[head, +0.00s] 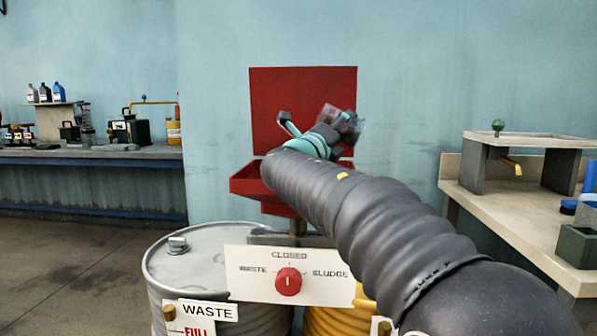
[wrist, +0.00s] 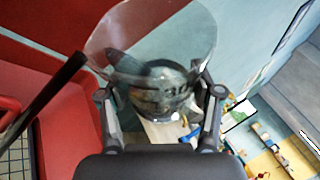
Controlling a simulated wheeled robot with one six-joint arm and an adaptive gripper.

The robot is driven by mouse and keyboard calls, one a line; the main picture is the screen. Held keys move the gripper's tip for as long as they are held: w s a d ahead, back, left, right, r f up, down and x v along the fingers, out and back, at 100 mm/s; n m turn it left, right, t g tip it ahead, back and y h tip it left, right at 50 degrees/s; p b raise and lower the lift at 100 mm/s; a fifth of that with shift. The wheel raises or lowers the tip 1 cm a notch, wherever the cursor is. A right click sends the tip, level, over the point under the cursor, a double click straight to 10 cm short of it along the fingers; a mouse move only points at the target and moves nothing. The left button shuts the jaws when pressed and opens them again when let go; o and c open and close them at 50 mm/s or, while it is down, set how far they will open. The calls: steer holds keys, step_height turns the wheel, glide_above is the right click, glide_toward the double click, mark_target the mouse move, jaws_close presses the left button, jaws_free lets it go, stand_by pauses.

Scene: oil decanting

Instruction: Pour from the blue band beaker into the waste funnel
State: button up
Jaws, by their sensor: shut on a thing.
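My gripper (head: 325,138) is shut on a clear glass beaker (head: 347,122), held in front of the red backboard and above the red funnel (head: 245,180). The beaker looks tilted in the head view. In the wrist view the beaker (wrist: 150,40) sits between both fingers of my gripper (wrist: 163,100), its wide rim toward the top of the picture. Dark patches and markings show low in the glass; I cannot tell how much liquid is inside. No blue band is clear. My arm hides part of the funnel.
Below the funnel stand a grey waste drum (head: 200,262) and a yellow drum (head: 335,318). A dial panel (head: 245,285) between them has a red knob (head: 288,281) with its mark upright, toward CLOSED. Benches stand left (head: 60,156) and right (head: 480,195).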

mark_target(332, 119)
steer(key=shift+a+r+n+t+b, duration=0.1)
steer(key=shift+r+n+t+b, duration=0.3)
steer(key=shift+n+b, duration=0.2)
steer(key=shift+a+r+n+t+y+p, duration=0.35)
steer(key=shift+a+n+t+p, duration=0.25)
steer(key=shift+a+n, duration=0.35)
stand_by(0.4)
steer(key=shift+a+r+n+t, duration=0.1)
steer(key=shift+r+n+t, duration=0.2)
steer(key=shift+n, duration=0.35)
steer(key=shift+f+m+g, duration=0.35)
steer(key=shift+m+g, duration=0.05)
steer(key=shift+m, duration=0.3)
steer(key=shift+d+f+m+g+b, duration=0.25)
steer(key=shift+d+m+b, duration=0.2)
steer(key=shift+d, duration=0.1)
steer(key=shift+d+f+m+g+b, duration=0.3)
steer(key=shift+d+m, duration=0.15)
steer(key=shift+d, duration=0.1)
steer(key=shift+r+m+g+h+p, duration=0.3)
steer(key=shift+h+p, duration=0.15)
steer(key=shift+p, duration=0.25)
steer(key=shift+f, duration=0.4)
steer(key=shift+m, duration=0.3)
steer(key=shift+g+p, duration=0.25)
steer(key=shift+p, duration=0.15)
